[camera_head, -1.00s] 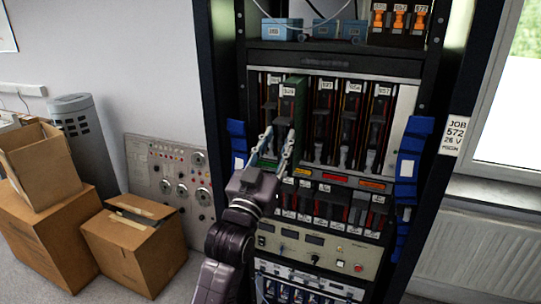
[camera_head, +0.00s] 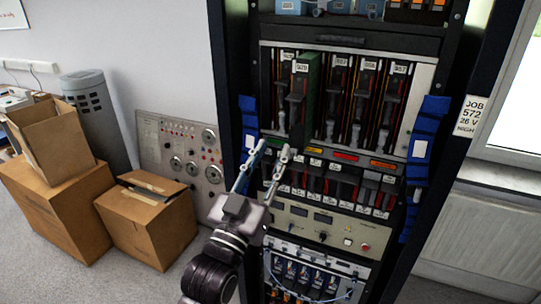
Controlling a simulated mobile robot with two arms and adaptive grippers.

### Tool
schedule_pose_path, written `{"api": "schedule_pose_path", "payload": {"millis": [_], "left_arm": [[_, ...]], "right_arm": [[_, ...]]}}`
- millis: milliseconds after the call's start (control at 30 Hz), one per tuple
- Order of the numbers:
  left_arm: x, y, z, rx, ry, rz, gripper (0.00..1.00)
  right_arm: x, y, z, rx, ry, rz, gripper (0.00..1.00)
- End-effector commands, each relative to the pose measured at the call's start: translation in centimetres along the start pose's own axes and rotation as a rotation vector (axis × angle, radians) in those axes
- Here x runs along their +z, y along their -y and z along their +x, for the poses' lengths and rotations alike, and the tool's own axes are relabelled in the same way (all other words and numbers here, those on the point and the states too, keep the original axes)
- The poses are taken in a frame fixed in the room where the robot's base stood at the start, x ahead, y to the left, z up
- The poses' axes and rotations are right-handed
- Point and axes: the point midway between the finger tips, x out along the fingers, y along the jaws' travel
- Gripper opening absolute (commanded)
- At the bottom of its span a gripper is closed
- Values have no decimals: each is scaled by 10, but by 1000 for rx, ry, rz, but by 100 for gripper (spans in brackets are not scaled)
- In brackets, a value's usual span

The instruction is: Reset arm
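My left gripper (camera_head: 266,160) is in front of the equipment rack (camera_head: 338,42), low and left of the middle, below the upper row of modules. Its two fingers are spread apart with nothing visible between them. A green-sided module (camera_head: 309,98) stands upright in the upper row, above and to the right of the fingertips. Other labelled modules (camera_head: 364,105) stand to its right. My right gripper is not in view.
Blue holders (camera_head: 425,135) hang on the rack's sides. Cardboard boxes (camera_head: 150,222) and a grey bin-like cylinder (camera_head: 97,115) stand at left. A control panel (camera_head: 180,150) leans on the wall. A radiator (camera_head: 480,235) is at right.

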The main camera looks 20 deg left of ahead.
Motion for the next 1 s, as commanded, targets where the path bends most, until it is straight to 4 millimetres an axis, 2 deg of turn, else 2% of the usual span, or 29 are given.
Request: {"api": "schedule_pose_path", "payload": {"millis": [333, 400, 467, 567, 667, 700, 767, 800, 867, 900, 967, 1000], "left_arm": [[1, 0, 0, 0, 2, 0, 30], [9, -1, 0, 1, 15, 0, 30], [26, -2, 0, 5, 44, 0, 30], [78, -6, -3, 14, 132, 0, 30], [150, -12, -16, 27, 257, 1, 30], [181, -14, -24, 32, 310, 2, 30], [225, -18, -38, 40, 389, 3, 30], [253, -20, -50, 46, 440, 4, 30], [295, -23, -70, 54, 518, 6, 30], [322, -25, -85, 59, 569, 8, 30], [361, -27, -109, 67, 645, 11, 30], [386, -28, -128, 72, 697, 13, 30]], "right_arm": [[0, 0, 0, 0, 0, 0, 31], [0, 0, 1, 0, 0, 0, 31], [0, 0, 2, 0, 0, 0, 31], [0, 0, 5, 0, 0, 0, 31], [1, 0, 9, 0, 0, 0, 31], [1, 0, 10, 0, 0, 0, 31], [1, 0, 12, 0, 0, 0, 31], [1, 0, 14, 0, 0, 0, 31], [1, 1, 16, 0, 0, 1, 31], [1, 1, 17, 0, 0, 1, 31], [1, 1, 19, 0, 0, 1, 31], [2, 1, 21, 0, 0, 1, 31]]}}
